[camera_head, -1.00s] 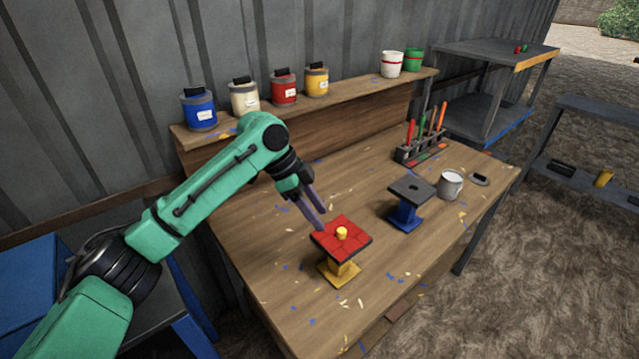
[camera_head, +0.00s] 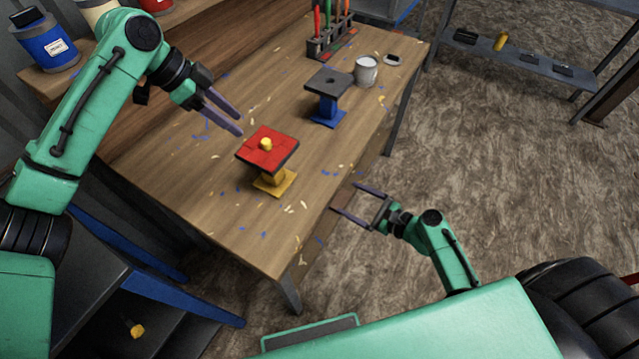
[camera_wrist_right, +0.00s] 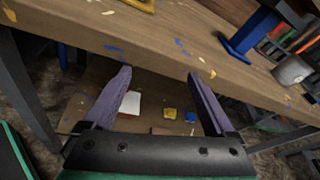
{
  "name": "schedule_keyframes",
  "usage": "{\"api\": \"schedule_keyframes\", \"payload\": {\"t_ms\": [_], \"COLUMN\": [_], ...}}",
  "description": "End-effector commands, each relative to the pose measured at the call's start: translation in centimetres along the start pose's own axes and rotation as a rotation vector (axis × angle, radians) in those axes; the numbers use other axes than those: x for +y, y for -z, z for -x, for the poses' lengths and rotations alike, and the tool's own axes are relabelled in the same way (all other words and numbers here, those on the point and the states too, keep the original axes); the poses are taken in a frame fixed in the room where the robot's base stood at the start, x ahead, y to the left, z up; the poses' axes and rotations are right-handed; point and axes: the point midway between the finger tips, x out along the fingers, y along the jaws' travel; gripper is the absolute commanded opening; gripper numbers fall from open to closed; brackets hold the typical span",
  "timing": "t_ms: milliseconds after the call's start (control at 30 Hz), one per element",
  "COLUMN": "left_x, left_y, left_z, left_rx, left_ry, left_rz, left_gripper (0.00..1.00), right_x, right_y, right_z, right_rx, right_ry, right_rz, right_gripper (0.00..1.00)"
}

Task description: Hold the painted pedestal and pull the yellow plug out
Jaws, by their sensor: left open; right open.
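The painted pedestal (camera_head: 268,151) stands upright on the workbench, with a red square top and a yellow base. The yellow plug (camera_head: 266,144) sits in the middle of its top. My left gripper (camera_head: 236,122) is open and empty, just behind and left of the red top, apart from it. My right gripper (camera_head: 346,199) is open and empty, off the bench's front edge, right of and nearer than the pedestal. In the right wrist view its fingers (camera_wrist_right: 160,85) point at the bench edge. Only a bit of the yellow base (camera_wrist_right: 140,3) shows there.
A blue pedestal with a dark top (camera_head: 328,84), a white can (camera_head: 365,71) and a tool rack (camera_head: 330,40) stand further back on the workbench (camera_head: 200,190). A shelf with paint tins (camera_head: 48,42) runs at the left. A lower shelf with small items (camera_wrist_right: 150,112) lies under the bench.

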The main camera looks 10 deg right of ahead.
Motion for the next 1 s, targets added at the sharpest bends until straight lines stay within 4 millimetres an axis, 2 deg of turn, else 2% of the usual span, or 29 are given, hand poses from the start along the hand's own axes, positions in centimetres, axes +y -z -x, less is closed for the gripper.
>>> {"api": "schedule_keyframes", "payload": {"t_ms": [33,100,233,300,467,800,1000], "left_x": [0.0,0.0,0.0,0.0,0.0,0.0,0.0], "left_y": [0.0,0.0,0.0,0.0,0.0,0.0,0.0], "left_z": [0.0,0.0,0.0,0.0,0.0,0.0,0.0], "left_rx": [0.0,0.0,0.0,0.0,0.0,0.0,0.0], "left_ry": [0.0,0.0,0.0,0.0,0.0,0.0,0.0], "left_rz": [0.0,0.0,0.0,0.0,0.0,0.0,0.0], "left_gripper": [0.5,0.5,0.5,0.5,0.5,0.5,0.5], "right_x": [-1.1,0.4,2.1,2.6,2.8,3.2,3.5], "right_y": [-3.2,-7.0,-11.5,-12.6,-13.4,-15.8,-16.9], "right_z": [0.0,-1.7,-3.1,-3.4,-4.9,-12.6,-16.3], "right_rx": [-0.085,-0.171,-0.266,-0.287,-0.296,-0.295,-0.292], "right_ry": [0.008,-0.035,-0.095,-0.11,-0.116,-0.115,-0.114], "right_rz": [-0.065,-0.168,-0.299,-0.333,-0.346,-0.343,-0.343], "right_gripper": [0.9,0.9,0.9,0.9,0.9,0.9,0.9]}}
